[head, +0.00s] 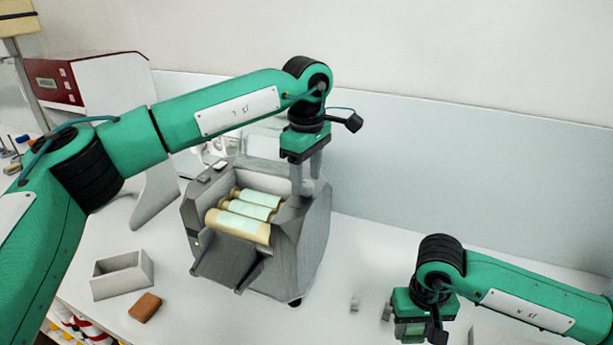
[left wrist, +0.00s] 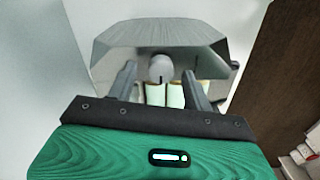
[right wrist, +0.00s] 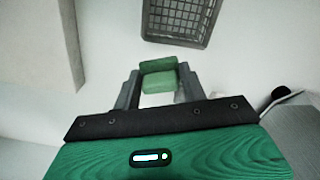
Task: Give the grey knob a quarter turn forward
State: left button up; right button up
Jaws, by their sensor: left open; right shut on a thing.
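The mill (head: 312,235) is a grey machine with several pale rolls (head: 240,225) and a front apron. The grey knob (left wrist: 161,68) is round with a dark mark, on the mill's side; it shows in the left wrist view, and I cannot make it out in the head view. My left gripper (head: 307,185) is over the mill's right end. Its open fingers (left wrist: 160,82) stand on either side of the knob, with gaps visible. My right gripper (right wrist: 158,82) is shut on a green block (right wrist: 158,80), low at the right, away from the mill.
A grey open box (head: 122,277) and a brown block (head: 145,307) lie left of the mill. A red and white machine (head: 62,82) stands at the back left. A grey basket (right wrist: 178,20) shows in the right wrist view. The bench right of the mill is mostly clear.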

aim_at(306, 182)
notch_tip(306, 182, down, 2)
jog(key=shift+f+b, duration=0.25)
jog(key=shift+b, duration=0.9)
pick_arm(q)
notch_tip(306, 182, up, 12)
jog(key=shift+f, duration=0.25)
pick_arm(e)
jog(key=shift+r, duration=0.1)
